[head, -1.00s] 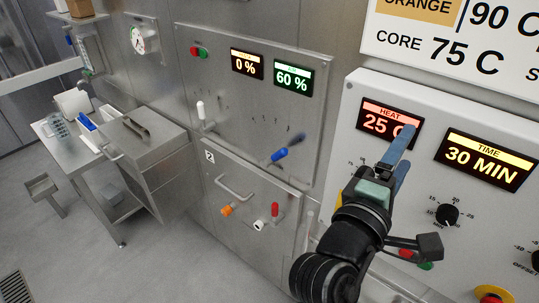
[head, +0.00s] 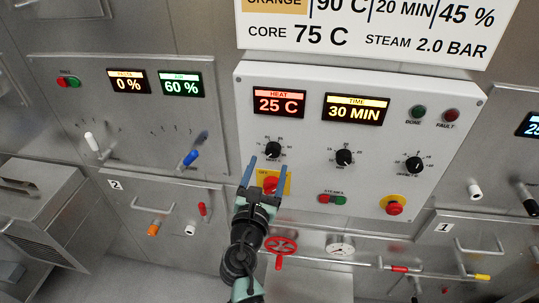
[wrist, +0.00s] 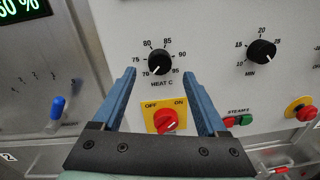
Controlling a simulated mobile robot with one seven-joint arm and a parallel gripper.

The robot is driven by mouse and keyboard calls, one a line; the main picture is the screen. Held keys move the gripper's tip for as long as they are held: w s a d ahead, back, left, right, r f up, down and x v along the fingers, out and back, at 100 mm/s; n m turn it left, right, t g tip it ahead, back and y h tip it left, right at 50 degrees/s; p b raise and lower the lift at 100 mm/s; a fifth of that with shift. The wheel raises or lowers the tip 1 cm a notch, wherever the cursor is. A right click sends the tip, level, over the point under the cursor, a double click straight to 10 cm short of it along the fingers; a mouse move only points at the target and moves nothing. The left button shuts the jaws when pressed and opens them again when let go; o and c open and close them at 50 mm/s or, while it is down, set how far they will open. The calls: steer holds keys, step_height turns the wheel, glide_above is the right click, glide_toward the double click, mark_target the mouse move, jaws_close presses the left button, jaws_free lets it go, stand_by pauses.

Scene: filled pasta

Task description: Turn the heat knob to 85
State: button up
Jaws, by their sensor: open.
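The heat knob (head: 273,149) is a small black dial under the red heat display (head: 279,103), which reads 25 C. In the wrist view the heat knob (wrist: 159,62) has a scale from 70 to 95, and its white mark seems to point to the lower left, near 70. My gripper (head: 267,165) is open and empty, with blue fingers pointing up at the panel. In the wrist view the fingertips (wrist: 158,74) lie left and right of the knob, apart from it. I cannot tell how far they are from the panel.
A red switch on a yellow ON/OFF plate (wrist: 151,128) shows between my fingers, below the knob. The time knob (head: 344,157) and offset knob (head: 414,164) are to the right. A red emergency button (head: 394,208) and a red valve wheel (head: 281,246) are lower.

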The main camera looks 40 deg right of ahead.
mark_target(272, 154)
steer(key=shift+x, duration=2.15)
jaws_close()
